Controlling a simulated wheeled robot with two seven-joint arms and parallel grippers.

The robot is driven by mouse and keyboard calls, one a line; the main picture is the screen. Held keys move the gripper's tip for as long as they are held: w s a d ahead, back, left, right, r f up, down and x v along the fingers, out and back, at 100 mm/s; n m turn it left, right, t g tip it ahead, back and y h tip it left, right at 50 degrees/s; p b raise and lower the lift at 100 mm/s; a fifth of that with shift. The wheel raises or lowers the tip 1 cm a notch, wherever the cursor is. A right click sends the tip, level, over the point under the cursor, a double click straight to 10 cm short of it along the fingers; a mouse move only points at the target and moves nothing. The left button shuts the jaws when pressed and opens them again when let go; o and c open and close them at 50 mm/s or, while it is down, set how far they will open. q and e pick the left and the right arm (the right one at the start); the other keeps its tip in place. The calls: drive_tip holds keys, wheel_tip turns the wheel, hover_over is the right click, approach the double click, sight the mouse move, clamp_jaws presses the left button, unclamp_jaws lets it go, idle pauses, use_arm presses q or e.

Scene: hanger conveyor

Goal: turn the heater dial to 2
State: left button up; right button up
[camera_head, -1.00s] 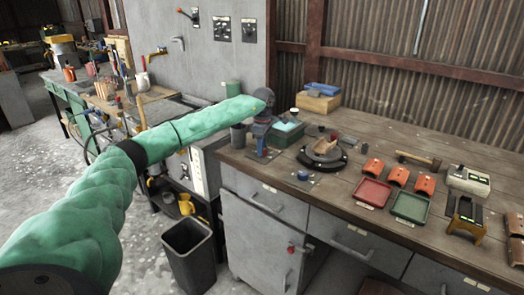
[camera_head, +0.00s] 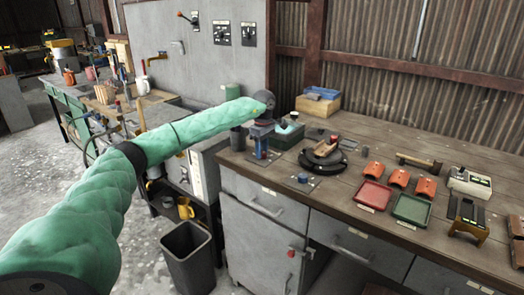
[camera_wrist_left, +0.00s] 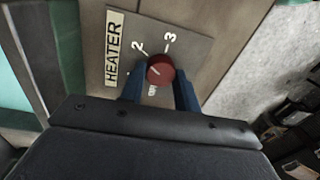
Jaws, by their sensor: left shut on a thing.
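The heater dial is a round dark red knob (camera_wrist_left: 160,71) on a grey plate (camera_wrist_left: 190,48) in the left wrist view. The plate carries the label HEATER (camera_wrist_left: 114,48) and the marks 2 and 3 beyond the knob. Another mark on the near side is partly hidden. A short pale line shows on the knob, but I cannot tell for sure which mark it points to. My left gripper (camera_wrist_left: 160,88) is shut on the knob, one blue finger on each side. In the head view my left gripper (camera_head: 262,148) points down at the bench's left end and hides the dial.
A dark bin (camera_head: 188,258) stands on the floor.

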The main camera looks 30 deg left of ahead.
use_arm(q)
drive_tip(key=shift+r, duration=0.1)
drive_tip(key=o, duration=1)
use_arm(e)
drive_tip(key=shift+r, duration=0.1)
drive_tip(key=shift+w, duration=0.1)
use_arm(q)
drive_tip(key=r, duration=0.2)
drive_tip(key=r+b, duration=0.1)
drive_tip(key=r, duration=0.3)
drive_tip(key=shift+w+r, duration=0.15)
drive_tip(key=shift+w, duration=0.1)
drive_tip(key=shift+r, duration=0.7)
use_arm(e)
drive_tip(key=a+f, duration=0.1)
drive_tip(key=f, duration=0.1)
drive_tip(key=shift+w+a+f+y, duration=0.2)
drive_tip(key=shift+a+f+y, duration=0.1)
drive_tip(key=shift+a, duration=0.1)
drive_tip(key=shift+d+r, duration=0.1)
drive_tip(key=shift+r, duration=0.15)
